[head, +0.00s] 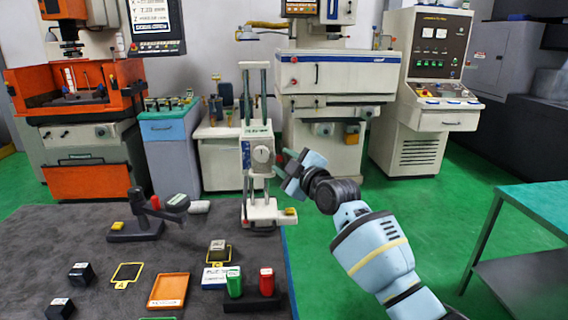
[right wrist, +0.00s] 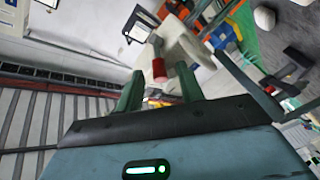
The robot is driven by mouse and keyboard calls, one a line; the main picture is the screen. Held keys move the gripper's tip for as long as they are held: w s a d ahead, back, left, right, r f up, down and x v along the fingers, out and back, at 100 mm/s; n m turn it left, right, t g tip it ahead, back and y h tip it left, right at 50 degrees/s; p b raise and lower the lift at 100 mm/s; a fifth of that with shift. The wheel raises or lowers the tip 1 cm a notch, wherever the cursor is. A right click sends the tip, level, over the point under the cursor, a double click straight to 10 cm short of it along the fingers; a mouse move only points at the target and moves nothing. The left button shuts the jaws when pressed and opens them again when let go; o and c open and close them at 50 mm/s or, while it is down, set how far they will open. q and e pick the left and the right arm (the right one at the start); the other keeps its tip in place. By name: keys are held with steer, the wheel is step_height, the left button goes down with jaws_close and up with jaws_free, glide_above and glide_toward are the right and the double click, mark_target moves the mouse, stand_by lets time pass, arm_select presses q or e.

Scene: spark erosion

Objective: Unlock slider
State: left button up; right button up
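A tall stand with two grey columns carries a white slider (head: 259,150) with a round dial, on a white base at the mat's back right edge. In the head view my right gripper (head: 284,168) is at the right side of the slider, beside a small red part (head: 280,158). In the right wrist view my right gripper (right wrist: 158,88) has its two green fingers apart. A red-ended part (right wrist: 158,68) of the pale device shows in line with the gap between them; I cannot tell whether they touch it. My left gripper is not in view.
The dark mat (head: 60,235) holds a small gauge stand (head: 137,225), an orange tray (head: 168,291), red and green pieces on a black holder (head: 252,302), and small dark blocks. A green-topped table (head: 535,208) stands at the right. Machines line the back; green floor lies between.

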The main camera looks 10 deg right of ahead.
steer(key=shift+w+a, duration=0.15)
steer(key=shift+w, duration=0.1)
steer(key=shift+r, duration=0.1)
jaws_close()
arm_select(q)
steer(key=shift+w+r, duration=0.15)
arm_select(e)
steer(key=shift+r, duration=0.1)
